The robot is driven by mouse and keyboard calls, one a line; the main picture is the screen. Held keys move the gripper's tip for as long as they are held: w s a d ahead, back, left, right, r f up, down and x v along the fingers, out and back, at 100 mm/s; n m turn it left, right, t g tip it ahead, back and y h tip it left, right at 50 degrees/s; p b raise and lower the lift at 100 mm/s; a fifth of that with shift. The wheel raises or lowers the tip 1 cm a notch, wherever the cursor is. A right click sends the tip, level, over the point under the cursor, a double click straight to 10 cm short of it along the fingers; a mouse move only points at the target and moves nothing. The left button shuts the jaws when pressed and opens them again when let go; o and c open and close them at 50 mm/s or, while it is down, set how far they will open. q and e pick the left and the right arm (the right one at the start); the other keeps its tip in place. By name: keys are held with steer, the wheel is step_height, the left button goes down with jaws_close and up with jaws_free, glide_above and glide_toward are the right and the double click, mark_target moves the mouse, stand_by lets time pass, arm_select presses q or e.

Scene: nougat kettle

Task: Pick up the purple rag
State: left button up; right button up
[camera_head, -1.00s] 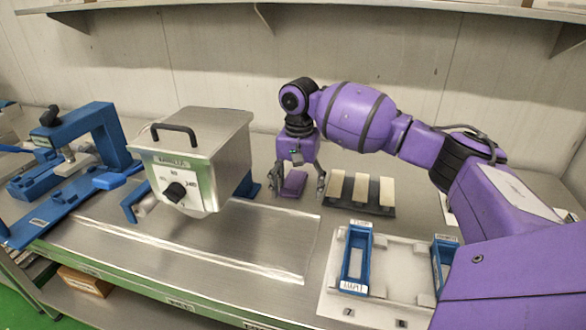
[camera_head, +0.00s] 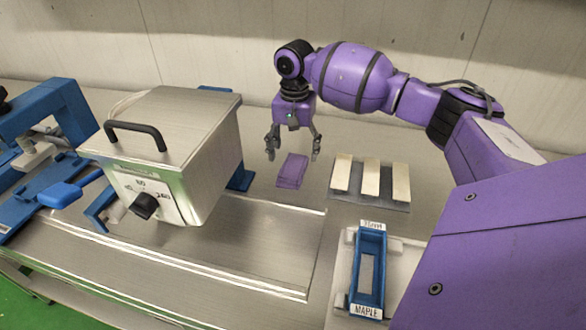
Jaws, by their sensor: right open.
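My right gripper (camera_head: 293,157) points down just above and behind the rag. The rag appears to rest on the table, apart from the fingers. My left gripper does not show.
The steel kettle (camera_head: 165,150) with black handle and dial stands left of the rag. A dark plate (camera_head: 378,203) with pale bars lies to its right. A blue tray (camera_head: 369,270) labelled MAPLE stands in front. Blue clamp equipment (camera_head: 50,110) is at far left.

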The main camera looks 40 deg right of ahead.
mark_target(293, 166)
step_height(293, 166, down, 4)
steer(key=shift+w+a+f, duration=0.1)
steer(key=shift+a, duration=0.05)
steer(key=shift+f, duration=0.2)
steer(key=c, duration=1.3)
steer(key=shift+r, duration=0.45)
step_height(293, 166, up, 2)
steer(key=shift+w+r, duration=0.1)
steer(key=shift+r, duration=0.05)
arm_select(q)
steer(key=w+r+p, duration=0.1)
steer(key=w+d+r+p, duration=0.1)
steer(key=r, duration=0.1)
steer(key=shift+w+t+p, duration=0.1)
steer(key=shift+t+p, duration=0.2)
arm_select(e)
steer(key=s+a+r, duration=0.2)
steer(key=s+r, duration=0.1)
steer(key=s, duration=0.1)
steer(key=s+a+r, duration=0.3)
steer(key=s, duration=0.1)
steer(key=s+a+r, duration=0.2)
steer(key=s+r, duration=0.1)
steer(key=s, duration=0.1)
steer(key=shift+a+r, duration=0.15)
steer(key=shift+r, duration=0.25)
